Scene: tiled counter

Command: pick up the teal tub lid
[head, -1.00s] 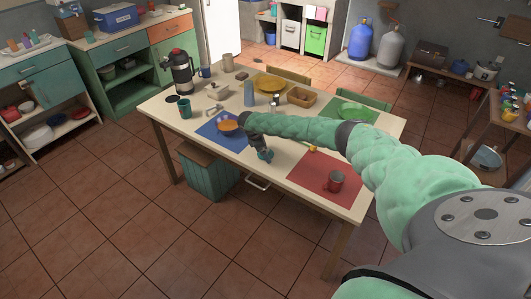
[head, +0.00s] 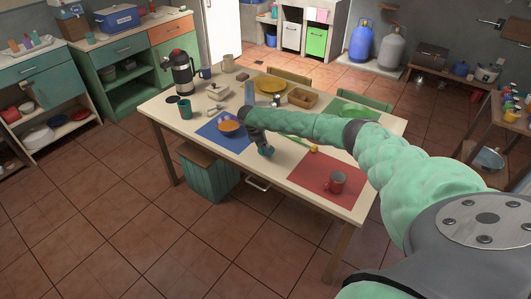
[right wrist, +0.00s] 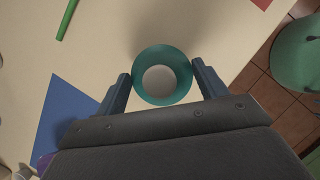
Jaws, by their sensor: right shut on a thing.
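The teal tub lid (right wrist: 163,51) appears in the right wrist view as a round teal ring with a pale, shaded centre. It sits between the two fingers of my right gripper (right wrist: 162,82), which is shut on it, one finger at each side. In the head view my right gripper (head: 265,152) points down near the front edge of the table, just right of the blue mat. The lid is too small there to make out clearly. My left gripper is not in view.
A teal mug (head: 185,110) stands at the left.

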